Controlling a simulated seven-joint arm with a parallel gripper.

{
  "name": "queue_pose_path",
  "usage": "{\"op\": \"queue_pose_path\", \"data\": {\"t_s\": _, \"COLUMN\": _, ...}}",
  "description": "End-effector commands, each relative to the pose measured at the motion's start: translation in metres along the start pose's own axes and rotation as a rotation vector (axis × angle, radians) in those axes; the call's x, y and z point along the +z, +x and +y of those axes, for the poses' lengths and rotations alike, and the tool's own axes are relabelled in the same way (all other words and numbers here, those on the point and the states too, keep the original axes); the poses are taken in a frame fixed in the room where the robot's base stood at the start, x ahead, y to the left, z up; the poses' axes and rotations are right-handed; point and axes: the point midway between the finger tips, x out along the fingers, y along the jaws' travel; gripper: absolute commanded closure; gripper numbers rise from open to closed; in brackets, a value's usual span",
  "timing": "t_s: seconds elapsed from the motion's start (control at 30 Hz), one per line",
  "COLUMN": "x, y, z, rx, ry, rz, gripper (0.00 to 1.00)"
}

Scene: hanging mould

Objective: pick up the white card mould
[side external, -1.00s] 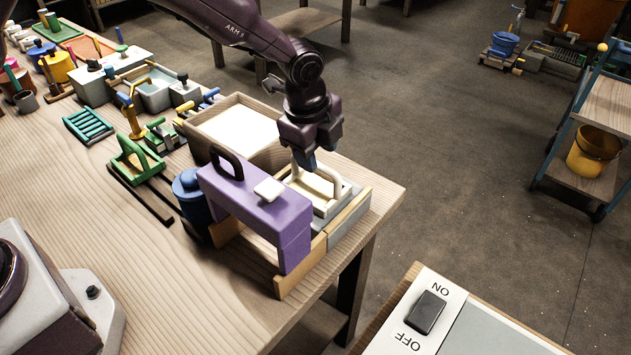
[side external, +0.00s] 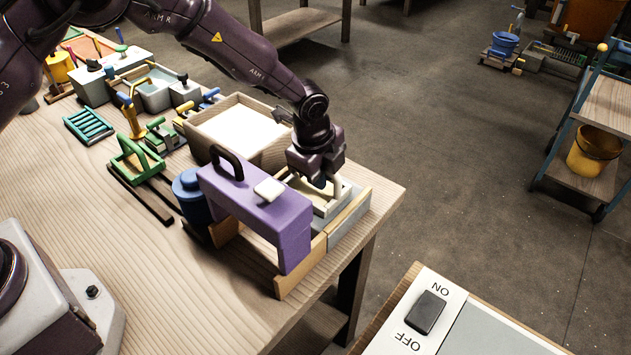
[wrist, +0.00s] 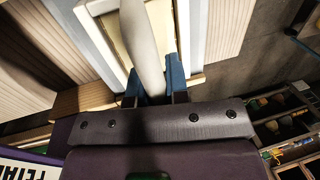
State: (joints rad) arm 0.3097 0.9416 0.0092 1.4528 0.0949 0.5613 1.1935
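The white card mould (side external: 323,204) is a pale, shallow frame with an arched white handle, on the bench's near right corner behind the purple block. In the wrist view, the handle (wrist: 142,45) runs between the two blue fingertips of my gripper (wrist: 154,84). The fingers are close on both sides of it; I cannot tell whether they press on it. In the side view, my gripper (side external: 318,173) is low over the mould and hides part of the handle. The mould sits inside a wood-edged grey bed.
A purple block (side external: 255,205) with a black handle stands right beside the mould. A wooden tray (side external: 205,140) with a white filling and a blue canister (side external: 190,195) are close by. Several tools crowd the bench's far left. The bench front is clear.

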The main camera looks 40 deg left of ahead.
Motion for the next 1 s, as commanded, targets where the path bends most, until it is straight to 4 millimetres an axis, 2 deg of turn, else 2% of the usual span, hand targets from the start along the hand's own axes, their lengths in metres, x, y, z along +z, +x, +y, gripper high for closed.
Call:
{"op": "queue_pose_path", "data": {"t_s": 0.33, "x": 0.0, "y": -0.001, "z": 0.0, "rx": -0.001, "ry": 0.0, "rz": 0.0, "gripper": 1.0}}
{"op": "queue_pose_path", "data": {"t_s": 0.43, "x": 0.0, "y": -0.009, "z": -0.003, "rx": -0.002, "ry": -0.001, "rz": 0.001, "gripper": 1.0}}
{"op": "queue_pose_path", "data": {"t_s": 0.8, "x": 0.0, "y": -0.078, "z": -0.016, "rx": -0.004, "ry": -0.002, "rz": 0.001, "gripper": 1.0}}
{"op": "queue_pose_path", "data": {"t_s": 1.0, "x": 0.0, "y": -0.106, "z": -0.022, "rx": -0.005, "ry": -0.001, "rz": 0.001, "gripper": 1.0}}
